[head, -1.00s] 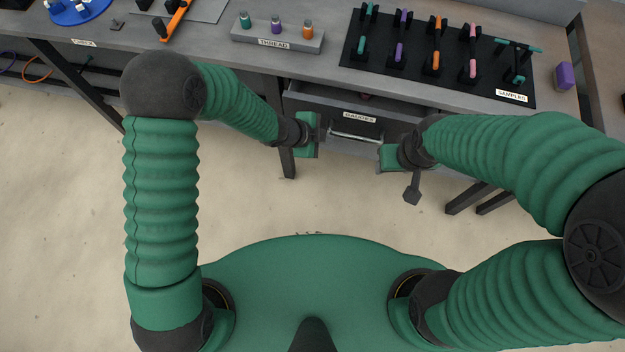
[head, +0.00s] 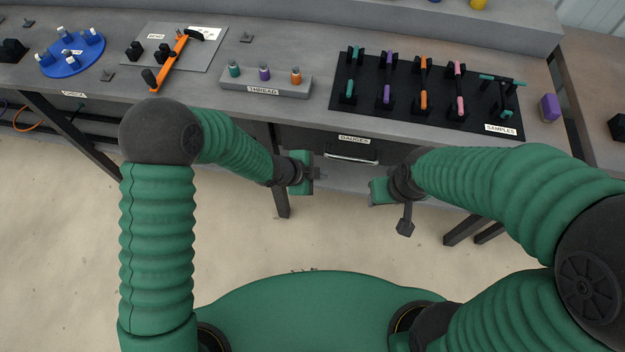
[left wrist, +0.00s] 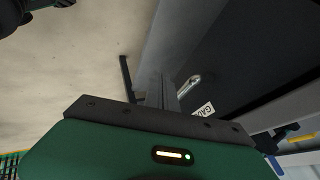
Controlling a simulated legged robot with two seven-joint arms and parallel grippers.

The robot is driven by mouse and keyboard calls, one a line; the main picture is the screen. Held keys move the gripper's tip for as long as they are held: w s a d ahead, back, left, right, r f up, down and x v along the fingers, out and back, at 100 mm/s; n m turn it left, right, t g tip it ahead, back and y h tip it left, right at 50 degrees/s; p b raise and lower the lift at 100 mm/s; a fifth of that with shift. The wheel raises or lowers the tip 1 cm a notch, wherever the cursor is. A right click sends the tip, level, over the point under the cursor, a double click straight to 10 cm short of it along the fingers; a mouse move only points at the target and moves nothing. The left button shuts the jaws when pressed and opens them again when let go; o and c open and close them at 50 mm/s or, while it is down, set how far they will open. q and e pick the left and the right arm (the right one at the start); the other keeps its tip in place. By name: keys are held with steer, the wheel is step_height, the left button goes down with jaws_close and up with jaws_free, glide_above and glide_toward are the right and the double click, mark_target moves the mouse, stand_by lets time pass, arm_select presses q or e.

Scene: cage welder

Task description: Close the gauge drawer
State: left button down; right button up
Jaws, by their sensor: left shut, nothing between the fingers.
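The gauge drawer (head: 330,141) is under the bench's front edge, with a white GAUGES label and a silver bar handle (head: 350,157). No interior shows, so it looks shut or nearly shut. In the left wrist view its label (left wrist: 204,110) and handle (left wrist: 189,86) show beside my fingers. My left gripper (head: 318,174) is shut and empty, just left of and below the handle in the head view. I cannot tell whether it touches the drawer front. My right gripper (head: 376,190) is right of and below the handle; its fingers are too hidden to judge.
The bench (head: 200,85) holds a THREAD block (head: 266,82), a SAMPLES mat (head: 340,98) with several coloured pieces, a blue disc (head: 72,66) and an orange-handled tool (head: 168,68). A bench leg (head: 280,190) stands behind my left gripper. Open floor lies in front.

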arm_select(q)
steer(key=p+v, duration=0.3)
steer(key=v, duration=0.7)
steer(key=a+r+n+t+y, duration=0.1)
steer(key=a+r+n+y, duration=0.2)
steer(key=a+n, duration=0.3)
steer(key=a+r+n+y, duration=0.2)
steer(key=a+n, duration=0.1)
steer(key=a, duration=0.6)
steer(key=s+a+r+n+g, duration=0.1)
steer(key=s+a+r+n, duration=0.1)
steer(key=s+n, duration=0.3)
steer(key=s+a+r+n+g+y+p, duration=0.1)
steer(key=s+a+r+n, duration=0.1)
steer(key=s+a+n, duration=0.2)
steer(key=s+n, duration=0.2)
steer(key=shift+a+r+n, duration=0.2)
steer(key=shift+r+n, duration=0.1)
steer(key=shift+r, duration=0.1)
arm_select(e)
steer(key=r, duration=0.5)
steer(key=shift+a, duration=0.25)
